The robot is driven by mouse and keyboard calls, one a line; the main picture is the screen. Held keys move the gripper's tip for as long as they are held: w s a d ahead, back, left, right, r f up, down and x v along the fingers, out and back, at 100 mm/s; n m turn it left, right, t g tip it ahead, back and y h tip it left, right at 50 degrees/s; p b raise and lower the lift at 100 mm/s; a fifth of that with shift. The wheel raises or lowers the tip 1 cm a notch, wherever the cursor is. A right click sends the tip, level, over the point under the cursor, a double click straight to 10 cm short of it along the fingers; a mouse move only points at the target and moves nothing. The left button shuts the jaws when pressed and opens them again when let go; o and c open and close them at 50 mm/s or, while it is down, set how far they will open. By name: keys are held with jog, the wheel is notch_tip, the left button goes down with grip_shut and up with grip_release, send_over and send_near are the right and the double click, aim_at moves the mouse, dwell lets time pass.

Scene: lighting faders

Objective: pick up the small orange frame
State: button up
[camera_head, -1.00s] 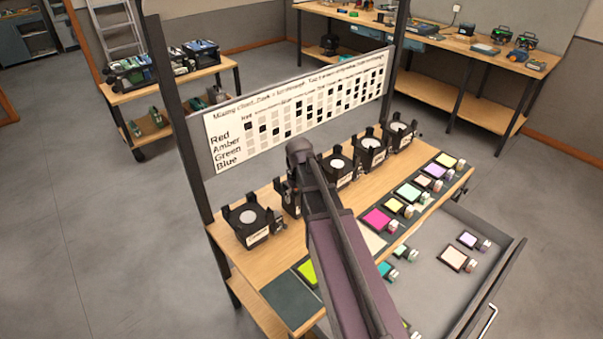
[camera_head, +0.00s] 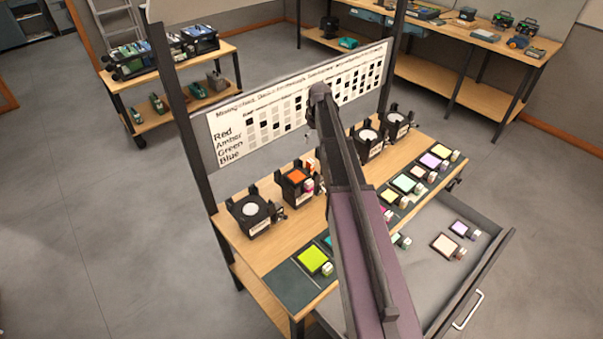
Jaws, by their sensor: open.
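A small orange square, which looks like the orange frame (camera_head: 297,175), sits in the top of a black holder (camera_head: 297,193), second from the left on the wooden bench. A small pale block with some red is close to its right side. My arm crosses the middle of the view, rising from the bottom to a dark joint just right of the holder and higher in the picture. The arm also covers part of the holder row.
More black holders with pale discs (camera_head: 250,209) stand along the bench (camera_head: 240,235). Coloured squares, including a lime one (camera_head: 313,259), lie on dark strips in front. An open drawer (camera_head: 470,270) juts out at the right. A chart board (camera_head: 300,105) and dark posts rise behind the holders.

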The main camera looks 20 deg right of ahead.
aim_at(311, 161)
jog(key=shift+f, duration=0.15)
jog(key=f+b, duration=0.5)
jog(key=w+f+b, duration=0.1)
jog(key=f+b, duration=0.2)
jog(key=shift+a+f, duration=0.15)
jog(key=shift+a, duration=0.05)
jog(key=shift+f+b, duration=0.1)
jog(key=shift+b, duration=0.25)
dwell(0.3)
jog(key=shift+w+f+b, duration=0.15)
jog(key=shift+f+b, duration=1.1)
jog(key=shift+w+f+b, duration=0.15)
jog(key=shift+f+b, duration=1.1)
grip_shut()
